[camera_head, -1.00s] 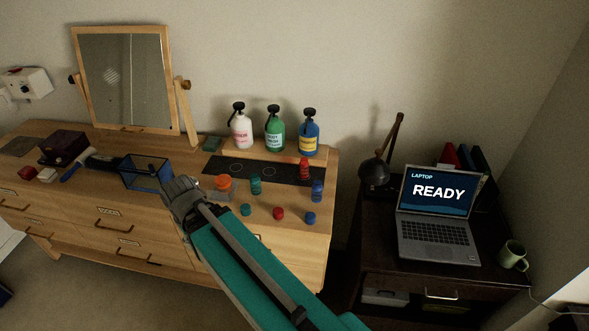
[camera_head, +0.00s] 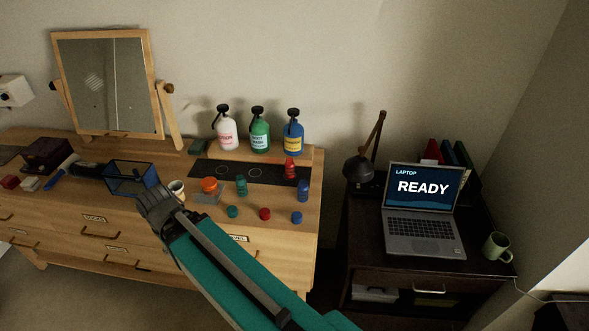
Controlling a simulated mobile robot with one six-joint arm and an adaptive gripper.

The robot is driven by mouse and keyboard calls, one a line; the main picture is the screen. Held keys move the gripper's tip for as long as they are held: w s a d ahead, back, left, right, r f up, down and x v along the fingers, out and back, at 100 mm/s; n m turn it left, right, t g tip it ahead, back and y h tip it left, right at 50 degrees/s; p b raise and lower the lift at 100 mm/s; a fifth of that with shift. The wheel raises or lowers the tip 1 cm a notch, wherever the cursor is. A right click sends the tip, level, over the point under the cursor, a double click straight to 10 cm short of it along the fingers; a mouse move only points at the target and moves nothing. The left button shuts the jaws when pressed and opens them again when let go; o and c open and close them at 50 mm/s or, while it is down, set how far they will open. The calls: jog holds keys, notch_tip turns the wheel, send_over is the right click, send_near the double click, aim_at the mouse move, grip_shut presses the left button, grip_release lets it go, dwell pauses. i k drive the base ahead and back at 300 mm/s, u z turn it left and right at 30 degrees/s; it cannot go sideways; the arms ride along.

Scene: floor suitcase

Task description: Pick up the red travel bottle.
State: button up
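The red travel bottle (camera_head: 290,168) stands upright at the right end of a black mat on the wooden dresser, in front of the blue pump bottle. A green travel bottle (camera_head: 242,186) and a blue travel bottle (camera_head: 303,190) stand nearer the front. My gripper (camera_head: 150,192) is over the dresser's front edge, well left of the red bottle and just in front of a blue mesh basket. Its fingers are too small and overlapped to show whether they are open or shut.
Green, red (camera_head: 265,214) and blue caps lie along the dresser's front. An orange-lidded jar (camera_head: 210,186) and a white cup (camera_head: 177,189) stand between my gripper and the bottles. Three pump bottles (camera_head: 260,132) stand behind the black mat (camera_head: 213,169). A mirror (camera_head: 105,85) stands at left.

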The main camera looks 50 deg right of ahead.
aim_at(289, 166)
jog(key=k, duration=1.85)
jog(key=z, duration=1.05)
jog(key=i, duration=1)
jog(key=z, duration=0.05)
